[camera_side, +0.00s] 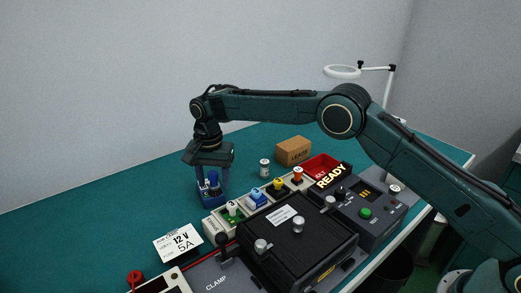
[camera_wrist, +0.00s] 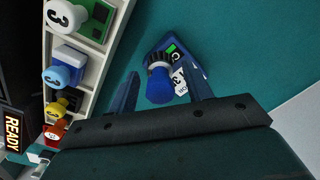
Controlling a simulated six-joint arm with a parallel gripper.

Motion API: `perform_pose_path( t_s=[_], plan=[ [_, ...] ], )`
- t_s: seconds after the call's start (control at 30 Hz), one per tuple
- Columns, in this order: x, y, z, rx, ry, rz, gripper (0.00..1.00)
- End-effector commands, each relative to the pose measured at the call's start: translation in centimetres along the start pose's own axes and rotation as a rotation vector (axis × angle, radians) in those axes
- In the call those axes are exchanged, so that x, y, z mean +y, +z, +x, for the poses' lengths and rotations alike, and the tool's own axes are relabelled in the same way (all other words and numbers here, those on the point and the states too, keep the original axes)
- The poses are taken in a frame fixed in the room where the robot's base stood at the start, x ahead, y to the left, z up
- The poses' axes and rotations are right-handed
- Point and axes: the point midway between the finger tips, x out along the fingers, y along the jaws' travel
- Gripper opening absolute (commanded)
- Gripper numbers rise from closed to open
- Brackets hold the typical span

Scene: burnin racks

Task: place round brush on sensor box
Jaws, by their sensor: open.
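The round brush (camera_wrist: 159,86) is a blue, round-ended piece with a ribbed dark collar. In the wrist view it lies between my fingers and overlaps a blue box, which looks like the sensor box (camera_wrist: 183,58), with a small green display and a white label. The brush appears to stand on this box, though the contact is hidden. My gripper (camera_wrist: 160,90) is open, with a finger on each side of the brush and a gap showing on both sides. In the side view my gripper (camera_side: 211,182) points down over the blue box (camera_side: 206,198) at the table's middle.
A pale rack (camera_side: 262,203) with several coloured numbered knobs stands right of the box. A 12 V card (camera_side: 178,243) lies in front. The table's left is clear.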

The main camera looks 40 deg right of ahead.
Motion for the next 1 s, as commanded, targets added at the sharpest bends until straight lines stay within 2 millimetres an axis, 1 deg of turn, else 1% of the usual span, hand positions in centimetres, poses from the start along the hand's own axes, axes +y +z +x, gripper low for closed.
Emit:
perform_pose_path(
  t_s=[0.17,0.57,0.8,1.0],
  plan=[
    [0.0,0.0,-2.1,0.001,-0.003,0.0,0.5],
    [0.0,0.0,-8.7,0.002,-0.004,0.0,0.5],
    [-0.1,0.0,-10.6,0.001,-0.003,0.0,0.5],
    [0.0,0.0,-11.3,0.0,-0.001,0.0,0.5]
  ],
)
